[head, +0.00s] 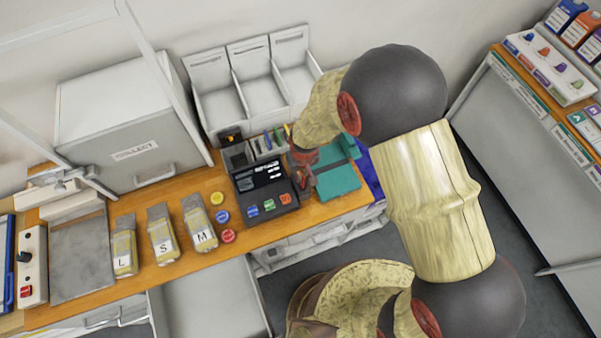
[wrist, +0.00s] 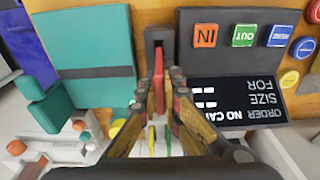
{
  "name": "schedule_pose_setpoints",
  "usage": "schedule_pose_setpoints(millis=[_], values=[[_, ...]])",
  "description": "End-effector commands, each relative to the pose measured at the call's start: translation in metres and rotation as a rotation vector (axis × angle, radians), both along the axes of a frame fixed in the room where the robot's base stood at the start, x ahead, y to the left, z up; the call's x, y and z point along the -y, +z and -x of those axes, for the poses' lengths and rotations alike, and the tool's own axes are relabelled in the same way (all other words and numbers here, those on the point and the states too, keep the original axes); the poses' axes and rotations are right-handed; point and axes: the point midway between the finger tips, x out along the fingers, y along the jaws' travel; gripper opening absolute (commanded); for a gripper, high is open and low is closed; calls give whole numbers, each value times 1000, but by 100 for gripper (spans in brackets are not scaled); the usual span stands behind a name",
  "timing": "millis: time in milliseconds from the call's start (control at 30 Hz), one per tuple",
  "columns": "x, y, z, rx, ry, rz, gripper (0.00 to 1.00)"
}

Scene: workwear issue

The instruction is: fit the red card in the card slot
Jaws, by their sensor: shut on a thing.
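The red card (wrist: 158,78) is in my gripper (wrist: 162,100) in the wrist view, seen nearly edge-on between the fingertips. The gripper is shut on it. The card slot (wrist: 158,38) is a dark block with a groove, on the side of the black terminal (head: 262,190). The card's far end is at or just above the near part of the slot; I cannot tell whether it is inside.
The terminal's screen (wrist: 236,100) reads "NO CARD", beside orange IN, green OUT and blue buttons. A teal folded item (head: 337,181) lies right of the gripper. Upright cards stand in a holder (head: 240,155) behind. Bagged items L, S, M (head: 163,240) and round buttons (head: 222,216) are left.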

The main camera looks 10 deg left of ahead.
Motion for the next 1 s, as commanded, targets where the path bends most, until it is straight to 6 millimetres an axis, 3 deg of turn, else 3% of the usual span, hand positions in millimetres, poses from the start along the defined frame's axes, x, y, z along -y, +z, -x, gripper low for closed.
schedule_pose_setpoints(millis=[1000], values=[[0, -18, 0, 0, 0, 0, 0]])
